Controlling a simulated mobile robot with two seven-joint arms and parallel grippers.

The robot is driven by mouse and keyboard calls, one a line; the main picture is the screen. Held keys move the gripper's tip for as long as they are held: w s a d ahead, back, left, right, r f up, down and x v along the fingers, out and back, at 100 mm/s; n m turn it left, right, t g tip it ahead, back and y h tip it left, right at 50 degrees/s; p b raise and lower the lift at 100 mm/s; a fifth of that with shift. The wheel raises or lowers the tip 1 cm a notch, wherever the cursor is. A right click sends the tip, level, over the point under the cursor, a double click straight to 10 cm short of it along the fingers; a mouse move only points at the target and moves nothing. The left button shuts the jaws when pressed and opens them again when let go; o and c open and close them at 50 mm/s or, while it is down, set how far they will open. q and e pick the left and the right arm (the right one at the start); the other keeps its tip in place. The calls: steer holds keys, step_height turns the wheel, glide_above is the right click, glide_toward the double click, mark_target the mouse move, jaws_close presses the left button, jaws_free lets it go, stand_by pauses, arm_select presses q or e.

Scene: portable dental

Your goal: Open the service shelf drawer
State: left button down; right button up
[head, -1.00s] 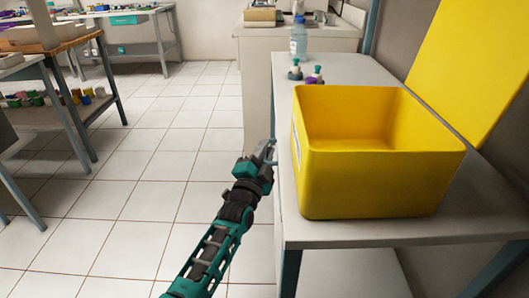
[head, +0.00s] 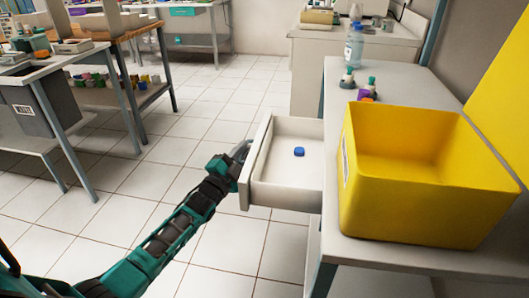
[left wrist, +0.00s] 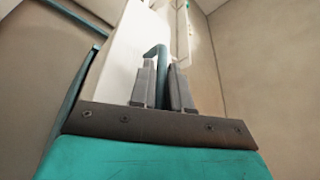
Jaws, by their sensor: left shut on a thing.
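The service shelf drawer (head: 288,193) is pulled well out from under the white shelf top (head: 385,262), toward the left in the head view. A small blue object (head: 299,152) lies on its floor. My left gripper (head: 240,152) is at the outer face of the drawer front. In the left wrist view my left gripper (left wrist: 163,85) is shut on the drawer's curved handle (left wrist: 157,52), with the pale drawer front (left wrist: 125,50) beyond it. My right gripper is not in view.
A large yellow bin (head: 425,180) stands on the shelf top beside the drawer. Behind it are small bottles, a purple item (head: 366,95) and a clear bottle (head: 354,45). Workbenches stand at the left. The tiled floor (head: 150,185) between is clear.

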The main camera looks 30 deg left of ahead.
arm_select(q)
steer(key=a, duration=0.1)
steer(key=s+a, duration=0.1)
steer(key=a, duration=0.1)
stand_by(0.4)
steer(key=c, duration=1.4)
jaws_free()
steer(key=shift+c, duration=0.2)
steer(key=p+v, duration=0.2)
steer(key=v, duration=1)
steer(key=shift+s+p, duration=0.3)
steer(key=shift+s, duration=0.1)
steer(key=shift+f, duration=0.15)
